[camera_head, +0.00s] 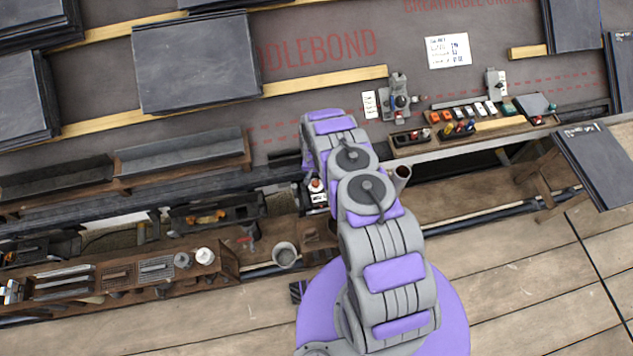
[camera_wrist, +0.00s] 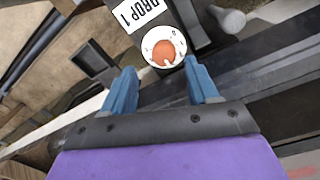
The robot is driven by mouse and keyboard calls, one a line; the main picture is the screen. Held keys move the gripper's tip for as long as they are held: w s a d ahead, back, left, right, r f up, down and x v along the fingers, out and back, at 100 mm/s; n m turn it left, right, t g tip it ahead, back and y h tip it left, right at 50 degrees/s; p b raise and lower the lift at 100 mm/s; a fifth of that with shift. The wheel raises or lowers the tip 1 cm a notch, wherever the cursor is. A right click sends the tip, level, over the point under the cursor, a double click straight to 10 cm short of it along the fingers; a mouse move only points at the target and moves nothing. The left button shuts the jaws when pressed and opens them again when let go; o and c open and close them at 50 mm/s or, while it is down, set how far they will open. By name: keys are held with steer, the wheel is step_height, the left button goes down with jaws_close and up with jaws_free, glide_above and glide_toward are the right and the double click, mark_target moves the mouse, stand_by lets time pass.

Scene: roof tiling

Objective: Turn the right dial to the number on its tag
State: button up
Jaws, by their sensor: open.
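In the wrist view a round white dial (camera_wrist: 176,37) with an orange-red centre sits on a dark block. A white tag (camera_wrist: 138,12) beside it appears to read "DROP 1". My gripper (camera_wrist: 160,78) is open, its two blue fingers apart just short of the dial, with nothing between them. In the head view a small dial (camera_head: 317,185) with an orange-red top and a white tag (camera_head: 319,198) shows left of my arm. My gripper's fingers are hidden there. I cannot tell which dial is the right one, nor the dial's setting.
A grey fixture (camera_head: 398,100) with a white label (camera_head: 369,105) stands on the roof ledge, and another fixture (camera_head: 497,82) is farther right. A tray of coloured parts (camera_head: 435,137) lies between. Slates (camera_head: 197,62) fill the upper left. A wooden bench (camera_head: 225,262) and cup (camera_head: 285,255) stand lower left.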

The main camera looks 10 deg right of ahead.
mark_target(316, 182)
steer(key=f, duration=0.2)
steer(key=a+f+b, duration=0.1)
steer(key=f, duration=0.1)
steer(key=shift+d, duration=0.4)
steer(key=shift+c, duration=0.3)
